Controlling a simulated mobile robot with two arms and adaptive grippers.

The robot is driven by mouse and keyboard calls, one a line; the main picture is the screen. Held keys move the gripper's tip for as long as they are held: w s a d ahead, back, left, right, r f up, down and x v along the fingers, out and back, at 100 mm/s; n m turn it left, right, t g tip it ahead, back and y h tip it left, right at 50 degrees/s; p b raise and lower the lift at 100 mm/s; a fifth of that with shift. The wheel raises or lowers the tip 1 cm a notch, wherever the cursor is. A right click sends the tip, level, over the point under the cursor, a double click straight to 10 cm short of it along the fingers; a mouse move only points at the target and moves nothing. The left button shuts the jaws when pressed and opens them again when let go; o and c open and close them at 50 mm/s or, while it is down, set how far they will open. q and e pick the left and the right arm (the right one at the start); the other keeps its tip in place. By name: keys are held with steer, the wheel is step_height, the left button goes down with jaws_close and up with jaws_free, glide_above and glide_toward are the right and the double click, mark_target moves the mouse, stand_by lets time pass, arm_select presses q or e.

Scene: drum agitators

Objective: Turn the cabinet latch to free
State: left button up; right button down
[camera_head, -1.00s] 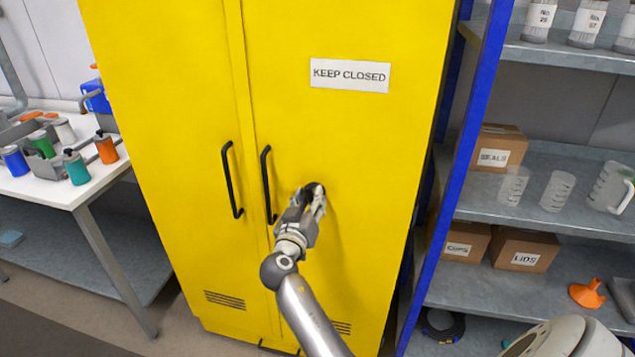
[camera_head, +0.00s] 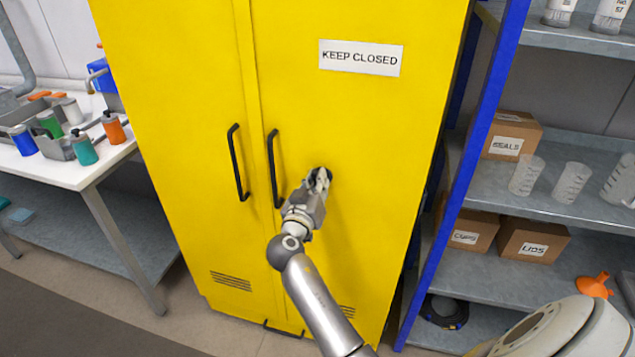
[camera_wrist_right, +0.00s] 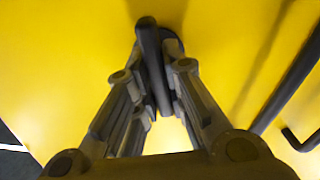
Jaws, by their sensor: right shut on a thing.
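The yellow cabinet (camera_head: 385,130) stands closed in front of me, with two dark vertical door handles, left (camera_head: 237,162) and right (camera_head: 275,168). The black latch (camera_wrist_right: 151,48) is on the right door, right of the handles. In the wrist view its bar runs between my fingers, tilted slightly from upright. My right gripper (camera_head: 318,180) is shut on the latch, with a finger on each side in the wrist view (camera_wrist_right: 163,70). The fingers hide most of the latch in the head view. My left gripper is not in view.
A blue-framed shelf unit (camera_head: 475,150) with boxes and clear beakers stands close on the right. A white-topped bench (camera_head: 60,173) with small bottles is on the left. A "KEEP CLOSED" sign (camera_head: 360,57) is above my gripper. The right door handle also shows beside it in the wrist view (camera_wrist_right: 298,80).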

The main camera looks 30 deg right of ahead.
steer(key=shift+n, duration=0.3)
steer(key=shift+n+b, duration=0.45)
steer(key=shift+n, duration=0.55)
steer(key=shift+w+a+n, duration=0.1)
steer(key=shift+n, duration=0.8)
steer(key=n, duration=0.2)
steer(key=shift+n, duration=0.4)
steer(key=n, duration=0.3)
steer(key=shift+w+f+n+p, duration=0.1)
steer(key=shift+n+p, duration=0.2)
steer(key=shift+p, duration=0.05)
steer(key=shift+a+f+n+p, duration=0.15)
steer(key=shift+n+p, duration=0.45)
steer(key=shift+n, duration=1.2)
